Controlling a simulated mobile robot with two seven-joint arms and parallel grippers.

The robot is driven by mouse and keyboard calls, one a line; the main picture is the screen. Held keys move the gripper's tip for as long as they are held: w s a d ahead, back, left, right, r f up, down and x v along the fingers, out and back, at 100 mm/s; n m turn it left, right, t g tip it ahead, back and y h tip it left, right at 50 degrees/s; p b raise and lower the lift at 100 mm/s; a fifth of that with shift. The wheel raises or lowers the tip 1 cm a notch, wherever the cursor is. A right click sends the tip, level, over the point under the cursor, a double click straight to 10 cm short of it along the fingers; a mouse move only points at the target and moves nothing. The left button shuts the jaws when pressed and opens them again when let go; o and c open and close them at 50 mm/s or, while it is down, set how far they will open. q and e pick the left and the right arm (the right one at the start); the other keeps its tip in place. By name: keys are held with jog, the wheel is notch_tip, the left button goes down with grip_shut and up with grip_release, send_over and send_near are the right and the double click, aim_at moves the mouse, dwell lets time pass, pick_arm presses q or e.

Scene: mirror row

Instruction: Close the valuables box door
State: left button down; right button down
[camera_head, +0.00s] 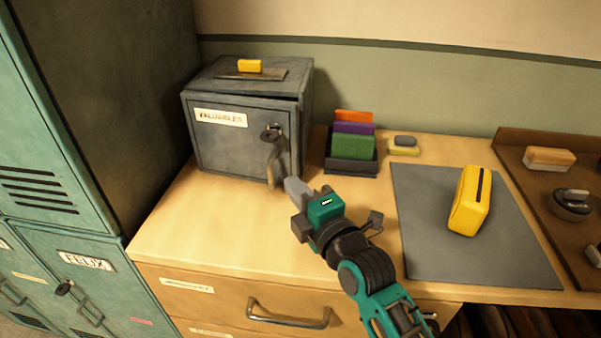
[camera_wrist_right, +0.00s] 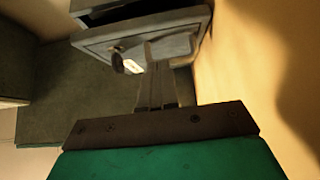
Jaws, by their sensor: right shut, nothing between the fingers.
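The grey valuables box (camera_head: 305,95) stands at the back left of the wooden top. Its door (camera_head: 225,147) carries a "VALUABLES" label, a round lock and a grey lever handle (camera_head: 274,165). The door looks slightly ajar, with a dark gap along its top and right edge. In the right wrist view, the door (camera_wrist_right: 100,46) also shows a dark gap behind it. My right gripper (camera_head: 293,187) is shut and empty, just in front of the door's lower right, close to the handle. In the wrist view, its fingertips (camera_wrist_right: 158,72) point at the door; contact cannot be told. My left gripper is not in view.
A yellow block (camera_head: 249,66) lies on the box. An organiser (camera_head: 351,165) with coloured cards stands right of it. A yellow case (camera_head: 470,200) stands on a grey mat (camera_head: 420,255). Teal lockers (camera_head: 80,285) border the left. The wooden top before the box is clear.

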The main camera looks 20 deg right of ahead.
jog(key=shift+w+d, duration=0.3)
jog(key=shift+w, duration=0.4)
jog(key=shift+w+d, duration=0.3)
jog(key=shift+w, duration=0.45)
jog(key=shift+w+d, duration=0.3)
jog(key=shift+w, duration=0.4)
jog(key=shift+w+d, duration=0.55)
jog(key=shift+w, duration=0.25)
jog(key=shift+w+d, duration=0.5)
jog(key=shift+w, duration=0.3)
jog(key=shift+d+r, duration=0.1)
jog(key=shift+p, duration=0.35)
